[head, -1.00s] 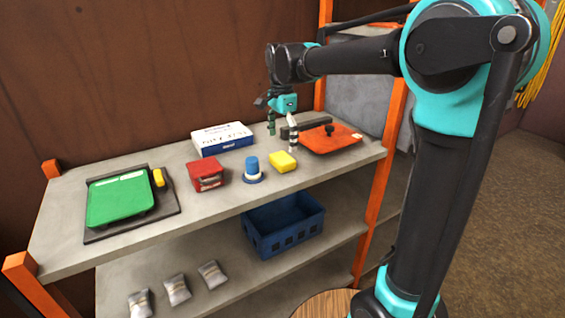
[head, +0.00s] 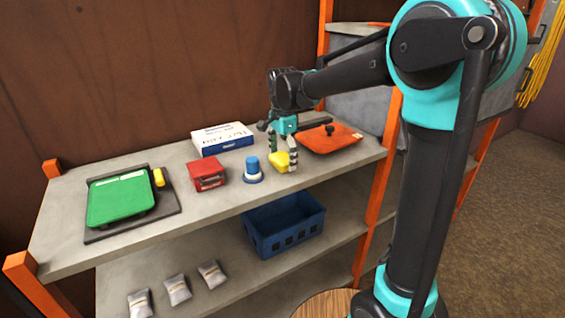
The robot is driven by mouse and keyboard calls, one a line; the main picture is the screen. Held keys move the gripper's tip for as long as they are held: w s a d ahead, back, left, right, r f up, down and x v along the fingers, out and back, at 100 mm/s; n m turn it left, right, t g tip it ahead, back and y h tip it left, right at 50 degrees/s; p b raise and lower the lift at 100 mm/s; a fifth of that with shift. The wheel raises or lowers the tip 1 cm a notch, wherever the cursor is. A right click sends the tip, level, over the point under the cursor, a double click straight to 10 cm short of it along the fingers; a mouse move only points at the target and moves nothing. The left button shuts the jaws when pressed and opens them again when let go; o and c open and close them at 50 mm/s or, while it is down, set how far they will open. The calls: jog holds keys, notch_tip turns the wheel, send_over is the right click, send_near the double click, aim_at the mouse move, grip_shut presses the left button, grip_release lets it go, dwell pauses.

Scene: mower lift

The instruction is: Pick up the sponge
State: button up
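The yellow sponge (head: 279,162) lies on the top shelf, between the blue and white round object and the orange tray-like thing. My gripper (head: 283,158) points down over it. One finger is at the sponge's right side; the other is at its far left side, its tip partly hidden behind the sponge. The fingers are apart and straddle the sponge. The sponge appears to rest on the shelf, and I cannot tell if the fingers touch it.
The orange tray-like thing (head: 332,139) is to the right, a white box (head: 222,139) behind, a red box (head: 207,175) and a green device (head: 121,199) further left. A blue crate (head: 284,225) is below.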

aim_at(283, 157)
jog(key=c, duration=1)
notch_tip(283, 157, up, 20)
